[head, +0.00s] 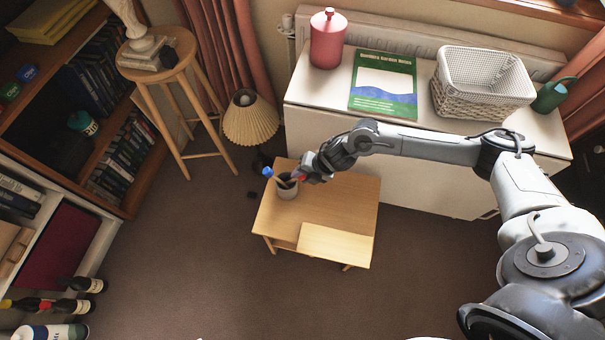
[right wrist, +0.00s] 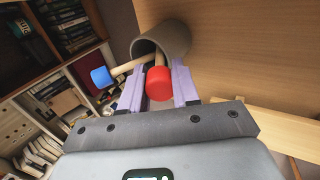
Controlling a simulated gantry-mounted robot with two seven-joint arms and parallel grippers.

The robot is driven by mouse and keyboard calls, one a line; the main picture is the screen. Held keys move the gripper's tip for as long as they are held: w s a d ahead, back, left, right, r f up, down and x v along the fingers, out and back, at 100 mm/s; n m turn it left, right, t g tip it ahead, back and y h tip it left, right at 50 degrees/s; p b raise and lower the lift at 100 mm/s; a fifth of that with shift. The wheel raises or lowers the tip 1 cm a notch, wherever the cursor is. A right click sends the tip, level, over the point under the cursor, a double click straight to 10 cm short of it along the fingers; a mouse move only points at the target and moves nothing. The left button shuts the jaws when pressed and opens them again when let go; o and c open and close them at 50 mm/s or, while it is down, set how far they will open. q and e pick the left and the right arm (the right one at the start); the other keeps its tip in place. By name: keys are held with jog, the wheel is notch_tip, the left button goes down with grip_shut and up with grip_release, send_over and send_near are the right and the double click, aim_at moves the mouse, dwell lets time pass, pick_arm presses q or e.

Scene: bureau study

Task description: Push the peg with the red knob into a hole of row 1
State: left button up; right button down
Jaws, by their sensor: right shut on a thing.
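The peg with the red knob (right wrist: 159,84) has its wooden shaft leaning in a grey cup (right wrist: 165,38). My right gripper (right wrist: 157,88) is shut on this peg, its purple fingers on either side just by the cup's mouth. A second peg, with a blue knob (right wrist: 101,77), also leans out of the cup. In the head view the cup (head: 288,190) stands on the small wooden table, with the blue knob (head: 268,172) to its left and my right gripper (head: 301,177) at its right. No row of holes can be made out. My left gripper is out of view.
The small table (head: 340,196) has a lighter flat panel (head: 335,243) at its front right. Behind are a lamp (head: 250,120), a stool (head: 160,72) and a white cabinet (head: 420,160) carrying a red canister (head: 327,40), a green book (head: 384,82) and a basket (head: 480,95). Bottles lie at lower left.

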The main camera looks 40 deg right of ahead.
jog(key=shift+r, duration=0.1)
jog(key=shift+p+v, duration=1.45)
jog(key=shift+v, duration=0.05)
jog(key=p+v, duration=0.6)
jog(key=v, duration=0.2)
jog(key=shift+p, duration=0.4)
